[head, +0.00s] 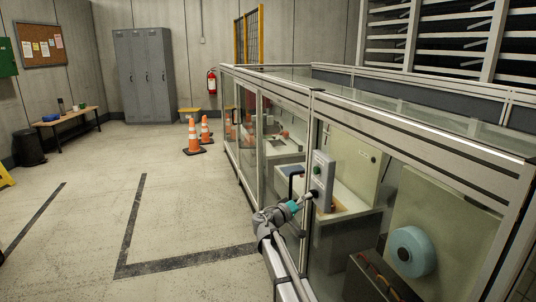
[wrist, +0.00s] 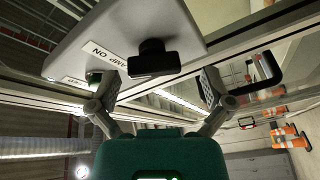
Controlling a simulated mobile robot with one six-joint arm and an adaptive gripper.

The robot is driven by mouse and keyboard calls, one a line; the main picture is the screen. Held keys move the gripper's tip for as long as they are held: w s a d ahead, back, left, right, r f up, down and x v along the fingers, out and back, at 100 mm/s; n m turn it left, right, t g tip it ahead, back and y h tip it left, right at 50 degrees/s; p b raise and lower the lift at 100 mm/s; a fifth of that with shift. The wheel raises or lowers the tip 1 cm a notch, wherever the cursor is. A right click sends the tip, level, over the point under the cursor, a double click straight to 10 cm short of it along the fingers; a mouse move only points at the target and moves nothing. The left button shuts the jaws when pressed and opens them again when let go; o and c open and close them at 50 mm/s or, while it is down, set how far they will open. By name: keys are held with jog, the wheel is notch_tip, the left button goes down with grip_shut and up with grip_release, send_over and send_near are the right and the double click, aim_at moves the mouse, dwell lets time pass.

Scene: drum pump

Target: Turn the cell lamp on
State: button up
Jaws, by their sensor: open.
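The light grey control box (head: 321,180) is mounted on a post of the glazed cell and fills the upper part of the wrist view (wrist: 95,40). A black knob (wrist: 152,58) stands out from its face beside a white label (wrist: 105,53) whose upside-down lettering appears to include "ON". A green button or light (wrist: 94,77) shows near the left finger. My gripper (wrist: 160,82) is open, its fingers apart on either side of the knob's picture position. I cannot tell whether it touches the knob. In the head view my gripper (head: 304,198) is close to the box's lower part.
A black door handle (wrist: 262,75) is near my right finger in the wrist view. The cell's glass and metal frame (head: 285,95) runs along the right. Orange cones (head: 193,136) stand on the floor. Open floor (head: 80,220) lies to the left.

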jog(key=s+d+f+g, duration=0.1)
jog(key=s+d+f, duration=0.1)
jog(key=s+d+f+m+g+y, duration=0.1)
jog(key=s+d+f, duration=0.1)
jog(key=s, duration=0.1)
jog(key=s+d+f+g+y, duration=0.1)
jog(key=s+d+f+g, duration=0.1)
jog(key=f, duration=0.1)
jog(key=shift+s, duration=0.3)
jog(key=s+a+f+g+y, duration=0.1)
jog(key=s+f+g+y, duration=0.1)
jog(key=s+f+y, duration=0.45)
jog(key=s+a+f+g+y+b, duration=0.1)
jog(key=s+a+f+g+y, duration=0.15)
jog(key=s, duration=0.75)
jog(key=s+f+g+y, duration=0.3)
jog(key=s+f+y, duration=0.2)
jog(key=s, duration=0.3)
notch_tip(320, 180, up, 34)
jog(key=p, duration=3.4)
jog(key=shift+a+h, duration=0.2)
jog(key=shift+h, duration=0.1)
jog(key=shift+f, duration=0.15)
